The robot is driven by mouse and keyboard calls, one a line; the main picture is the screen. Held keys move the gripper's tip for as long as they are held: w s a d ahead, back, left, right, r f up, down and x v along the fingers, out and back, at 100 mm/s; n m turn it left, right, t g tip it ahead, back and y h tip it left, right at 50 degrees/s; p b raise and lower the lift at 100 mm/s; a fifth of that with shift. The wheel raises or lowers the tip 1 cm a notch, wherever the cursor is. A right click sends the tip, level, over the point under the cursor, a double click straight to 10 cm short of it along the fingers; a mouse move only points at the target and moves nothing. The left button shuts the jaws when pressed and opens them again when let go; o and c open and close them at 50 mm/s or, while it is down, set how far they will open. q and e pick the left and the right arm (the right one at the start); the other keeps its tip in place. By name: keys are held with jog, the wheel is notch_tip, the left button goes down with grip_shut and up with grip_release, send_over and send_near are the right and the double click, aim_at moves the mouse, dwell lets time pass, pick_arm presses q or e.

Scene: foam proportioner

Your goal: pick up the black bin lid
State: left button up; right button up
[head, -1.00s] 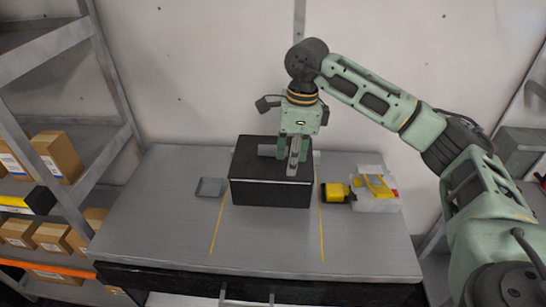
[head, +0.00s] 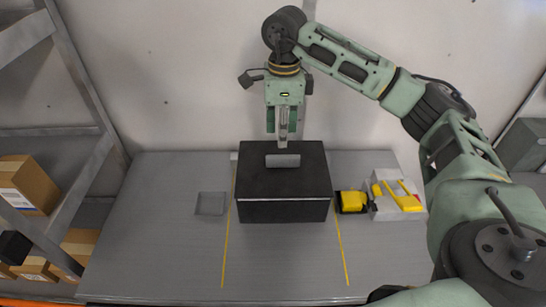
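The black bin (head: 283,211) stands on the grey table, with its black lid (head: 307,181) on top. A grey cylindrical handle (head: 283,161) lies across the lid. My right gripper (head: 283,138) points down near the lid's back edge, its tips just behind the handle in the picture. Its green and grey fingers look spread, with nothing held between them. The exact height of the tips above the lid is hard to tell. My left gripper is not in view.
A small grey tray (head: 211,204) lies left of the bin. A yellow-and-black item (head: 351,201) and a pale holder with yellow parts (head: 398,203) are at its right. Shelves with cardboard boxes (head: 27,185) stand at the left. The table front (head: 285,265) is clear.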

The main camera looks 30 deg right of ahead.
aim_at(283, 156)
jog(key=f+p, duration=0.1)
jog(key=s+f+p, duration=0.1)
jog(key=f, duration=0.1)
jog(key=f+p, duration=0.1)
jog(key=shift+s+a+f, duration=0.1)
jog(key=shift+s+f, duration=0.05)
jog(key=shift+s, duration=0.2)
jog(key=shift+w+f, duration=0.2)
jog(key=shift+f, duration=0.4)
jog(key=shift+w+f, duration=0.15)
jog(key=shift+f, duration=0.6)
jog(key=shift+s, duration=0.1)
jog(key=c, duration=0.4)
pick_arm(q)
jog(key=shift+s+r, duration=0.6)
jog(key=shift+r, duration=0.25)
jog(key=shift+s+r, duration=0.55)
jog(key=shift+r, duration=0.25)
pick_arm(e)
grip_shut()
